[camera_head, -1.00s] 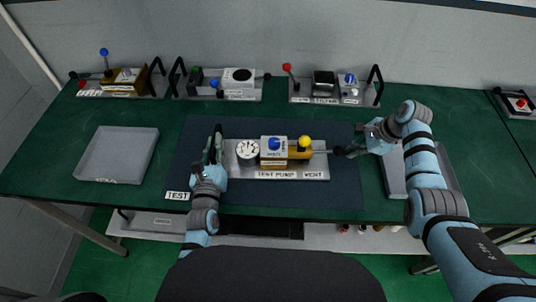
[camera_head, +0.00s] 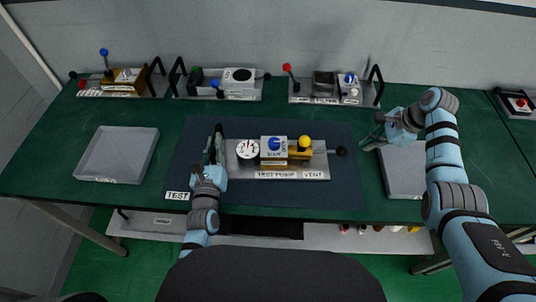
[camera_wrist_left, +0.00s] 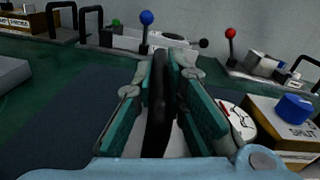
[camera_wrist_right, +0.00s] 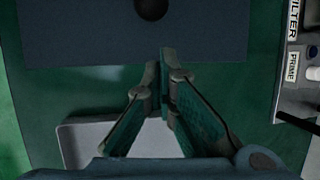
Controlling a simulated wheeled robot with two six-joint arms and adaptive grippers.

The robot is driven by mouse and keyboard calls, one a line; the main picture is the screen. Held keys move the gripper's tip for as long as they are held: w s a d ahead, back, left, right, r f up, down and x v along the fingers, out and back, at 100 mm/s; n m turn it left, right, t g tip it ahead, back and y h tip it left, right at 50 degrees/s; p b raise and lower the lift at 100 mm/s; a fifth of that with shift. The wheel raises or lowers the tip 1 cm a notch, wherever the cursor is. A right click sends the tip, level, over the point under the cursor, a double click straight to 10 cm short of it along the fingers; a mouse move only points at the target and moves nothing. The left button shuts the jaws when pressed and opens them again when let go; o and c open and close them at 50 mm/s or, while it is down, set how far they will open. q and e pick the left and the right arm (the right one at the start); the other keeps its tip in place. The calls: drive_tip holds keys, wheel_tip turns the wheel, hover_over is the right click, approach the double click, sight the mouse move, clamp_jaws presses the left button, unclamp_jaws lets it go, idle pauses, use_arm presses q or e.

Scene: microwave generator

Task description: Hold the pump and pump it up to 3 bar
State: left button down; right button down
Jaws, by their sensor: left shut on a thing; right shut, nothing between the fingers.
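The test pump (camera_head: 318,174) sits on the dark mat in the middle of the bench, with a white round gauge (camera_head: 247,149), a blue knob (camera_head: 274,143) and a yellow knob (camera_head: 305,141). I cannot read the gauge's value. A rod with a black ball end (camera_head: 342,151) sticks out on its right. My left gripper (camera_head: 216,145) is shut on the pump's black handle (camera_wrist_left: 158,100) at its left end. My right gripper (camera_head: 368,142) is shut and empty, right of the ball and apart from it. In the right wrist view the ball (camera_wrist_right: 151,8) shows beyond the fingertips.
The mat (camera_head: 340,190) is marked TEST. A grey tray (camera_head: 118,155) lies on the left, another (camera_head: 405,180) under my right arm. Several devices stand along the back, including one with a red-tipped lever (camera_head: 287,67) and one with a white top (camera_head: 238,76).

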use_arm(q)
drive_tip(key=shift+s+f, duration=0.1)
drive_tip(key=shift+f, duration=0.25)
drive_tip(key=c, duration=1.6)
unclamp_jaws()
drive_tip(key=shift+o, duration=0.2)
drive_tip(key=shift+a, duration=0.1)
use_arm(e)
drive_tip(key=v, duration=1.2)
drive_tip(key=shift+r, duration=0.15)
use_arm(q)
drive_tip(key=shift+w+r, duration=0.1)
drive_tip(key=shift+w, duration=0.2)
use_arm(e)
drive_tip(key=shift+w+d, duration=0.1)
use_arm(q)
drive_tip(key=shift+r, duration=0.1)
drive_tip(key=shift+s, duration=0.2)
